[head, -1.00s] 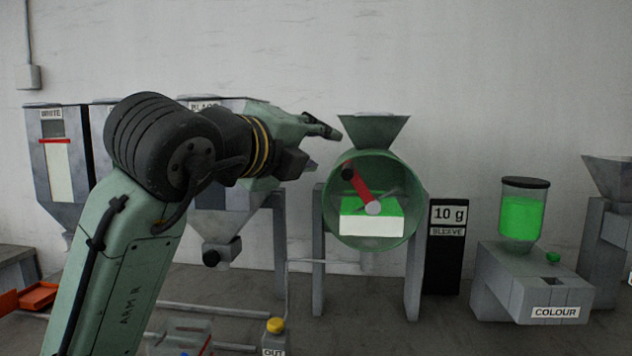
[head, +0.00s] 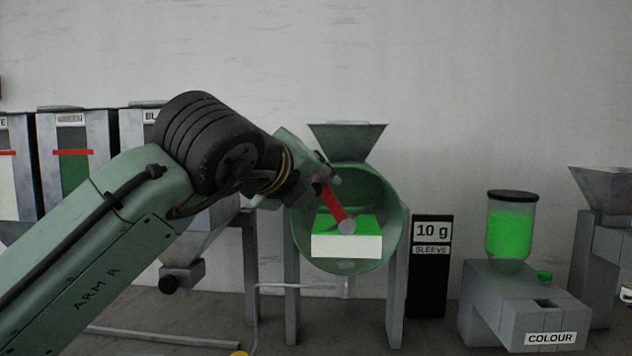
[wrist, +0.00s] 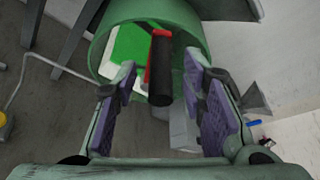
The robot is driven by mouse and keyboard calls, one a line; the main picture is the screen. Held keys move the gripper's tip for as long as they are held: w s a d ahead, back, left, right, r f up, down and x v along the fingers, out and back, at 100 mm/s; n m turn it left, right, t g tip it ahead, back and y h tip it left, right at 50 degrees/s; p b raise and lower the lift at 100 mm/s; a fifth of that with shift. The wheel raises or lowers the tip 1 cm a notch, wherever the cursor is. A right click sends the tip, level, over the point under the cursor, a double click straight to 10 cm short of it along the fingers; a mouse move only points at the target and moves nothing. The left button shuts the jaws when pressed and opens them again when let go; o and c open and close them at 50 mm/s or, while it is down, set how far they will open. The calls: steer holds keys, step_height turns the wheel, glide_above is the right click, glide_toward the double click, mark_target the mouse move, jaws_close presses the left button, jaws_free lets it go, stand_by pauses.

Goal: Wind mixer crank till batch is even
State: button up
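The mixer is a green drum (head: 390,215) with a hopper on top, on grey legs. Inside, a green layer (head: 352,224) lies over a white layer (head: 345,246), with a sharp line between them. The red crank arm (head: 334,204) points up and left from a grey hub (head: 347,227). Its black handle (wrist: 161,78) points toward the wrist camera. My gripper (wrist: 161,87) is open, with its purple-padded fingers on either side of the handle and a gap on both sides. In the head view my gripper (head: 318,182) covers the handle end of the crank.
A black "10 g SLEEVE" sign (head: 431,265) stands right of the mixer. Beyond it is the COLOUR unit (head: 525,310) with a jar of green (head: 511,232). Labelled hoppers (head: 75,165) stand at the left behind my arm. The wall above is clear.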

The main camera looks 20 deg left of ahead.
mark_target(333, 209)
steer(key=shift+x, duration=1.25)
steer(key=shift+c, duration=0.5)
jaws_close()
